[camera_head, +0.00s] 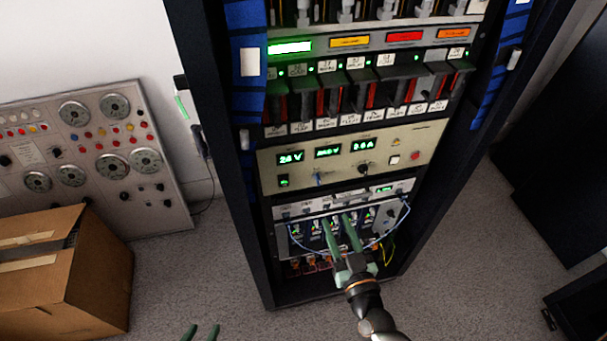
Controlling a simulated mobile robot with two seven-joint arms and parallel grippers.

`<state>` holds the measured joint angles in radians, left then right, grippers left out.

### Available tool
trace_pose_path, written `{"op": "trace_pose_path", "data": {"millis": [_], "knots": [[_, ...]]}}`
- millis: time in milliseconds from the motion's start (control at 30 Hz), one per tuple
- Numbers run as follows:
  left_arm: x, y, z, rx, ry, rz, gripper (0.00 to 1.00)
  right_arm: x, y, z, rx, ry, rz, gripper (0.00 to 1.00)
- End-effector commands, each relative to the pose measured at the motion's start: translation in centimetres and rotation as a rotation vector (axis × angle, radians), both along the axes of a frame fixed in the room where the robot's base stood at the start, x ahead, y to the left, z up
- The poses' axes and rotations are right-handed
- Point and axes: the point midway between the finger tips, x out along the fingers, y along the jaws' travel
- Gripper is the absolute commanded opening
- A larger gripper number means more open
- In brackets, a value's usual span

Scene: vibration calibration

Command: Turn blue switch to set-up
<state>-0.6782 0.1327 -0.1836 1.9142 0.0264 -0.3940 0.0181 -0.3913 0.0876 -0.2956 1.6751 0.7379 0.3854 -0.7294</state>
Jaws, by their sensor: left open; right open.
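A small blue switch (318,179) sits on the beige panel (437,150) in the rack, below the green digital readouts. Its pointer and labels are too small to read. My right gripper (336,222) is open, its two green fingers apart. It is in front of the module below the beige panel, lower in the picture than the blue switch and a little to its right. I cannot tell whether its tips touch the module. My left gripper (201,330) shows only as two separated green fingertips at the bottom edge, left of the rack and far from the switch.
A black knob (364,168) is on the same panel, right of the blue switch. Blue and yellow-green cables hang around the lower module (390,215). A cardboard box (95,285) and a gauge panel (165,210) stand left. Grey floor is bare beside the rack.

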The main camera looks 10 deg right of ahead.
Motion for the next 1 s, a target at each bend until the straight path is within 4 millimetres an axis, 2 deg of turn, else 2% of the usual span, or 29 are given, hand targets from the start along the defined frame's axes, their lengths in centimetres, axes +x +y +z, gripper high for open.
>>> {"op": "trace_pose_path", "data": {"millis": [267, 367, 700, 833, 1000], "knots": [[0.0, 0.0, -0.4, 0.0, 0.0, 0.0, 0.5, 1.1, -0.3, 0.1, -0.001, -0.015, -0.019, 0.41], [0.0, 0.0, -0.9, 0.0, 0.0, 0.0, 0.5, 2.6, -0.2, 0.0, 0.0, -0.017, -0.019, 0.41], [0.0, -0.1, -3.1, 0.0, 0.001, -0.001, 0.5, 9.5, 0.0, -0.1, 0.0, -0.015, -0.018, 0.41], [0.0, -0.1, -3.6, 0.0, 0.001, -0.001, 0.5, 11.3, 0.1, 0.0, -0.001, -0.014, -0.017, 0.41], [0.0, -0.1, -3.9, -0.001, 0.001, 0.0, 0.5, 12.5, 0.1, 0.0, -0.003, -0.012, -0.017, 0.41]]}}
